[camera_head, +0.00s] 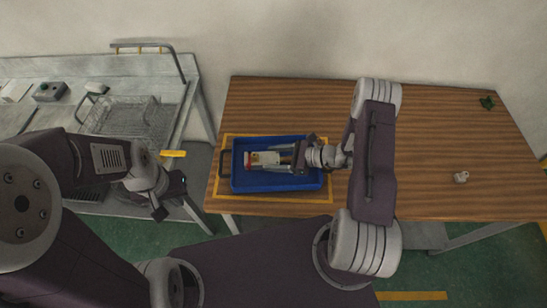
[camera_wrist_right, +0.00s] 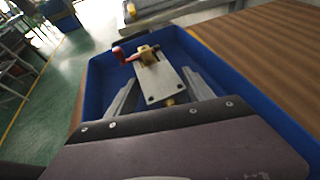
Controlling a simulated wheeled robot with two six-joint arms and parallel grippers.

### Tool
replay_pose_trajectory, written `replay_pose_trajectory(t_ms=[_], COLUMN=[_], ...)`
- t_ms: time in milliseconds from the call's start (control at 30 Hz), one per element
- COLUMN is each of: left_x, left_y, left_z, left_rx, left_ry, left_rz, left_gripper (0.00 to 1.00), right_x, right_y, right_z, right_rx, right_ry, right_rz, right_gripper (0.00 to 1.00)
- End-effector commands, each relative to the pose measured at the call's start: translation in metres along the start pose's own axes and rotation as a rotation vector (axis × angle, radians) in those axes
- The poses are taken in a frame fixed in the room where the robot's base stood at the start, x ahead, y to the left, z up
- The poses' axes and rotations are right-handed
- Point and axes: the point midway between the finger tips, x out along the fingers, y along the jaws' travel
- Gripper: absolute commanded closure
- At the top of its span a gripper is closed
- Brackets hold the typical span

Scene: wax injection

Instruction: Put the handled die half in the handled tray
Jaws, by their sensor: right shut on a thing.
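The blue handled tray (camera_head: 278,187) lies on the wooden table inside a yellow outline, with a dark handle at its left end. The handled die half (camera_head: 265,158), a pale metal plate with a brass piece and a red handle, is over the tray's inside. It also shows in the right wrist view (camera_wrist_right: 160,82), between the two grey fingers. My right gripper (camera_head: 263,161) comes in from the right and is shut on the die half. Whether the plate touches the tray floor is unclear. My left gripper (camera_head: 171,198) hangs left of the table, apart from the tray; its jaw opening is unclear.
A wire basket (camera_head: 128,116) sits on the grey bench (camera_head: 150,70) at the left. A small pale object (camera_head: 461,177) and a small green object (camera_head: 487,103) are on the table's right side. The table (camera_head: 430,130) between them is mostly clear.

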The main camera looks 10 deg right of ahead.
Motion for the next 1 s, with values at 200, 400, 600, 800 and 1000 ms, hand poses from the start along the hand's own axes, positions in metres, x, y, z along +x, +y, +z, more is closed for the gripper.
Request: replay_pose_trajectory(t_ms=[200, 400, 600, 800, 1000], left_x=[0.002, 0.002, 0.002, 0.009, 0.015], left_y=[0.000, 0.000, 0.000, 0.000, 0.000], left_z=[0.000, 0.000, 0.000, 0.001, 0.002], left_rx=[0.000, 0.000, 0.000, 0.000, 0.000], left_ry=[0.000, 0.000, 0.000, 0.000, 0.000], left_rz=[0.000, 0.000, 0.000, 0.000, 0.000], left_gripper=[1.00, 1.00, 1.00, 1.00, 1.00], right_x=[0.001, 0.001, -0.010, -0.053, -0.095], right_y=[0.000, 0.000, -0.001, -0.002, -0.001], right_z=[-0.002, -0.002, 0.000, -0.001, -0.001], right_rx=[0.000, 0.000, 0.000, 0.000, -0.002], right_ry=[0.000, 0.000, 0.000, 0.001, 0.002], right_rz=[0.000, 0.000, -0.003, -0.007, -0.005], right_gripper=[0.17, 0.17, 0.17, 0.17, 0.17])
